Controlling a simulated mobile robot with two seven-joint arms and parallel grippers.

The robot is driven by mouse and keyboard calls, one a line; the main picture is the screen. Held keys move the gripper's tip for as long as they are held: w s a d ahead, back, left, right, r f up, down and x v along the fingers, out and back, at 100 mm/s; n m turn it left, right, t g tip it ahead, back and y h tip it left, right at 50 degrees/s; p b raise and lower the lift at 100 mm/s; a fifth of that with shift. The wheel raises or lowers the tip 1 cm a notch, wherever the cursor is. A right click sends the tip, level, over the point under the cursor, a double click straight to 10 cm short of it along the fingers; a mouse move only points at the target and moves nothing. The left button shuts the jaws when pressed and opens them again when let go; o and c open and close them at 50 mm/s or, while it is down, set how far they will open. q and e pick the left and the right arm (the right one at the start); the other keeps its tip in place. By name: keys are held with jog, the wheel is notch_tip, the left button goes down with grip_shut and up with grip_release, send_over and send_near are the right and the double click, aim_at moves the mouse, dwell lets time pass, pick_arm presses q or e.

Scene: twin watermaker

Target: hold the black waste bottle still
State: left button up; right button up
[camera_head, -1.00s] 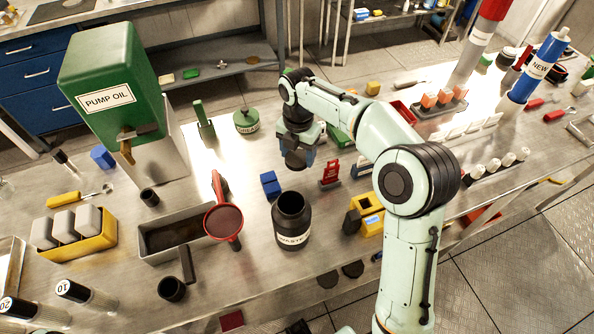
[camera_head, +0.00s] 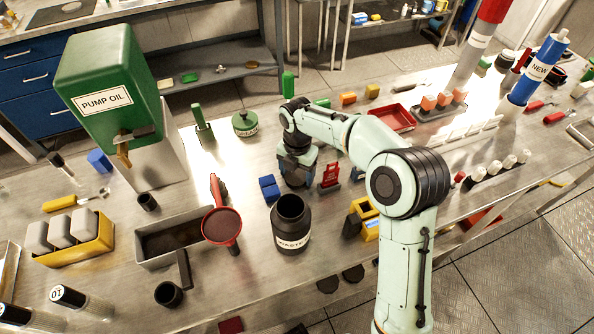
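The black waste bottle (camera_head: 291,238) stands upright and open-topped on the metal bench, its white WASTE label facing me. My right gripper (camera_head: 296,178) is low over the bench just behind the bottle, pointing down. It looks apart from the bottle. Its fingertips are hidden or too dark to make out, so its opening does not show. My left gripper is not in view.
Blue blocks (camera_head: 269,187) stand left of my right gripper and a red stand (camera_head: 330,178) stands right of it. A red-rimmed funnel (camera_head: 222,226) is left of the bottle, over a grey tray (camera_head: 150,262). A yellow holder (camera_head: 370,229) stands to its right.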

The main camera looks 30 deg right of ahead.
aim_at(297, 175)
jog(key=shift+o, duration=1)
jog(key=shift+r, duration=0.1)
notch_tip(297, 175, up, 12)
jog(key=p, duration=0.2)
jog(key=shift+r, duration=0.1)
